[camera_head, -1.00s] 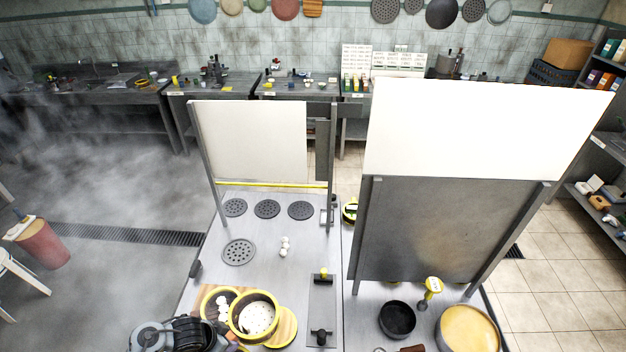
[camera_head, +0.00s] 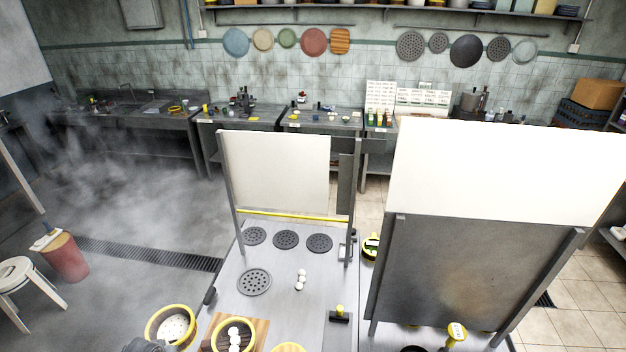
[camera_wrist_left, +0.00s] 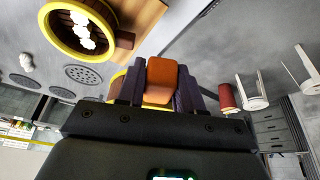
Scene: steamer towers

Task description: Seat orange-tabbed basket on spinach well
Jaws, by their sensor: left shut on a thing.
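My left gripper (camera_wrist_left: 161,85) is shut on an orange tab (camera_wrist_left: 161,78). A yellow rim shows just behind the tab in the wrist view. In the head view the held basket (camera_head: 151,318) has a yellow rim and a pale perforated floor, at the lower left beyond the counter's left edge. My left gripper (camera_head: 148,346) is partly cut off there. Perforated round wells lie on the counter: three in a back row (camera_head: 286,240) and one nearer (camera_head: 254,282). I cannot tell which is the spinach well. My right gripper is not in view.
Another yellow-rimmed basket (camera_head: 217,340) with white buns is on a wooden board (camera_head: 262,328). Several white balls (camera_head: 300,281) sit right of the near well. An upright white panel (camera_head: 275,172) stands behind the back row. A larger panel (camera_head: 470,270) stands right.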

